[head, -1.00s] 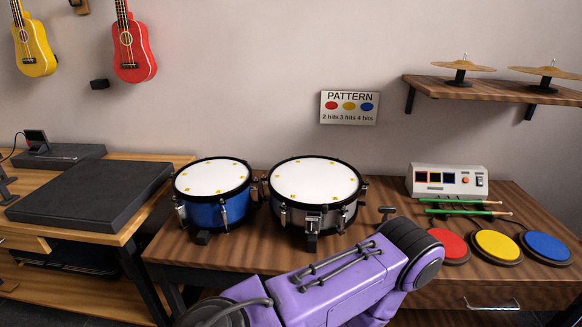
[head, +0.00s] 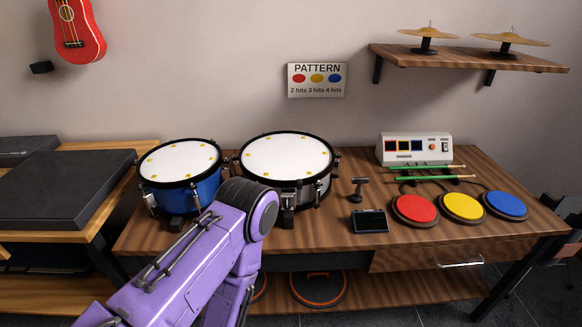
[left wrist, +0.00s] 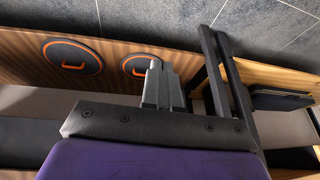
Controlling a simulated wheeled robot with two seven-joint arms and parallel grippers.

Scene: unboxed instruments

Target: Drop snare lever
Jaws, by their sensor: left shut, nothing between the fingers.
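A silver-grey drum (head: 309,193) with a white head stands on the wooden table. A blue drum (head: 203,192) stands to its left. My purple left arm crosses in front of the drums in the head view and hides part of both. Its gripper is out of sight there. In the left wrist view my left gripper (left wrist: 160,78) has its grey fingers together, empty, near the lower shelf and the table legs. My right gripper is in neither view.
Red (head: 415,208), yellow (head: 462,207) and blue (head: 506,204) pads lie on the table's right. A small dark screen (head: 369,221) and a control box (head: 414,149) stand nearby. Orange-ringed discs (head: 318,289) lie on the shelf below. A cymbal shelf (head: 470,59) is above.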

